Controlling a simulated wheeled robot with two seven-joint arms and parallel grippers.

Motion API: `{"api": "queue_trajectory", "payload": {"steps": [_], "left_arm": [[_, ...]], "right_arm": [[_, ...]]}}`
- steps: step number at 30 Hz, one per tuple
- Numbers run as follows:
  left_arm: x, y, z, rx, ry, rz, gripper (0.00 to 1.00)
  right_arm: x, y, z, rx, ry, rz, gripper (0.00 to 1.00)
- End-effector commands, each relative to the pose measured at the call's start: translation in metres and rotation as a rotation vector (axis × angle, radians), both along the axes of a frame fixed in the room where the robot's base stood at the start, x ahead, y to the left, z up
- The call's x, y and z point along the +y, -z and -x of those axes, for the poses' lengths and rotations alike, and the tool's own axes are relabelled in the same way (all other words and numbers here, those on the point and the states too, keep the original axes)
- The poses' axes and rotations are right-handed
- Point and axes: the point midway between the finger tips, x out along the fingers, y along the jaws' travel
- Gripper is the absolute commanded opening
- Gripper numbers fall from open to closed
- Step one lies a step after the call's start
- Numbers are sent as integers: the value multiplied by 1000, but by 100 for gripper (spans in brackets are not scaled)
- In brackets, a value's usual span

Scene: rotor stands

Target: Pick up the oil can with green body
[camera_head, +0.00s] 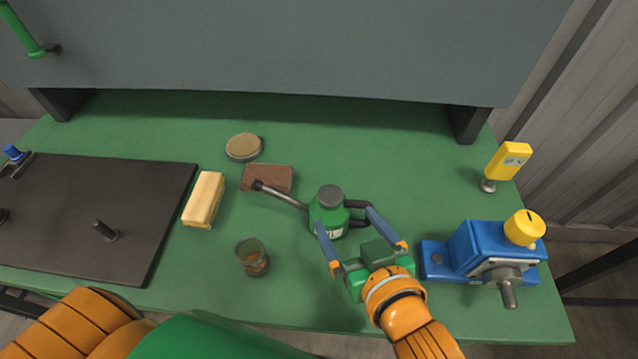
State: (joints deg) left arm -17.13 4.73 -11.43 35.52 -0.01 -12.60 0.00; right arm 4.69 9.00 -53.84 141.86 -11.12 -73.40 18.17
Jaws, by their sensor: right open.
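The oil can (327,213) has a green body, a grey cap and a long dark spout pointing left. It stands upright near the middle of the green bench. My right gripper (346,222) is open, with its two blue-grey fingers reaching toward the can from the lower right. One finger is at the can's front side and the other is by its dark handle (357,229) on the right. I cannot tell whether the fingers touch the can. My left gripper is not in view; only part of my orange left arm shows at the bottom left.
A brown block (268,178) and a round tan disc (243,147) lie behind the spout. A blue vise-like device (480,250) is at right. A dark plate (90,215) covers the left side.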

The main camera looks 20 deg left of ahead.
Motion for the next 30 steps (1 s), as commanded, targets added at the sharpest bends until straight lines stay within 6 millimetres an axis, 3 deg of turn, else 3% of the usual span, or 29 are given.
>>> {"api": "queue_trajectory", "payload": {"steps": [18, 27, 30], "left_arm": [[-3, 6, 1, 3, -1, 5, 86], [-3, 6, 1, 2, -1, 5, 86], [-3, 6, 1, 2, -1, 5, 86]], "right_arm": [[66, 41, -77, -10, -11, -2, 94], [72, 44, -85, -10, -11, -4, 94], [72, 44, -85, -10, -10, -4, 70]]}}
